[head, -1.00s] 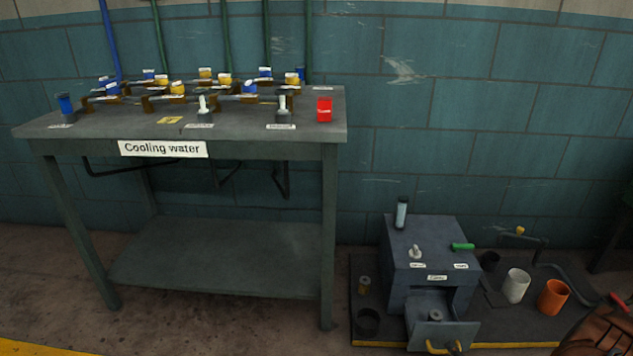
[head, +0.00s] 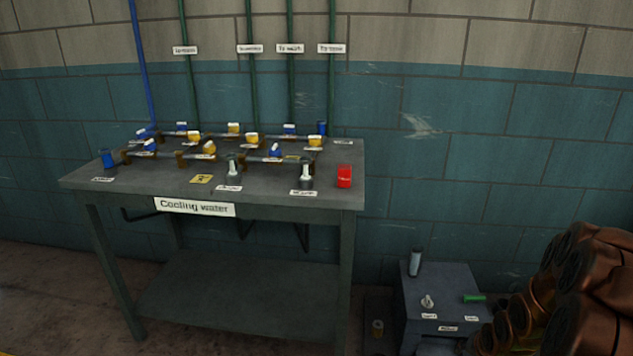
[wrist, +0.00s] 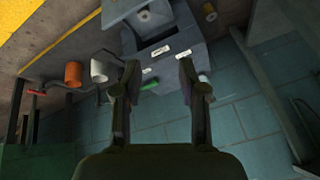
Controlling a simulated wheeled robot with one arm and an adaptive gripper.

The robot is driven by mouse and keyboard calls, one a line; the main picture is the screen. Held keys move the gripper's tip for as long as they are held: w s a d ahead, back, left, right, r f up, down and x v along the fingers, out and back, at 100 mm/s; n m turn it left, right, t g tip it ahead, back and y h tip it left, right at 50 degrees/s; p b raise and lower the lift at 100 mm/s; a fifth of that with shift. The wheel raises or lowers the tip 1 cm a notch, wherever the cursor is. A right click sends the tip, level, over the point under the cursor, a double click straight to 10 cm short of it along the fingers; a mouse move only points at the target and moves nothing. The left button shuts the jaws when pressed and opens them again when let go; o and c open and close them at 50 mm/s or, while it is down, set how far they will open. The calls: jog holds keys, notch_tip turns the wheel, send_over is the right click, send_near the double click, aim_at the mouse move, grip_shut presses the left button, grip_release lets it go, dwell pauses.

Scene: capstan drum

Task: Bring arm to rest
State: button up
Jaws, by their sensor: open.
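My gripper (wrist: 159,80) shows in the wrist view with its two fingers apart and nothing between them. Beyond the fingertips in that view is a grey box (wrist: 165,60) with white labels and a green handle (wrist: 150,86). In the head view my copper-coloured arm (head: 590,290) fills the lower right; the fingers are not seen there. The grey box (head: 440,290) stands left of the arm, its lower part cut off by the frame's edge.
A table (head: 270,199) labelled "Cooling water" stands at left with several blue and yellow valves, pipes and a red cup (head: 344,176). The wrist view shows an orange cup (wrist: 73,74) and a white cup (wrist: 100,68) near the box. Teal wall stands behind.

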jog(key=s+a+r+n+g+p, duration=0.1)
jog(key=s+a+r+p, duration=0.15)
jog(key=r, duration=0.55)
jog(key=s+a+r+n+g+p, duration=0.1)
jog(key=s+a+r+p, duration=0.15)
jog(key=r, duration=0.55)
jog(key=s+a+r+n+g+p, duration=0.2)
jog(key=s+a+r+p, duration=0.5)
jog(key=s+r, duration=0.6)
jog(key=s+a+r+n+g+p, duration=0.2)
jog(key=s+a+r+p, duration=0.6)
jog(key=r, duration=0.9)
jog(key=s+a+g, duration=0.1)
jog(key=s+a, duration=0.2)
jog(key=s, duration=0.2)
jog(key=shift+r+n+y, duration=0.3)
jog(key=shift+y, duration=0.1)
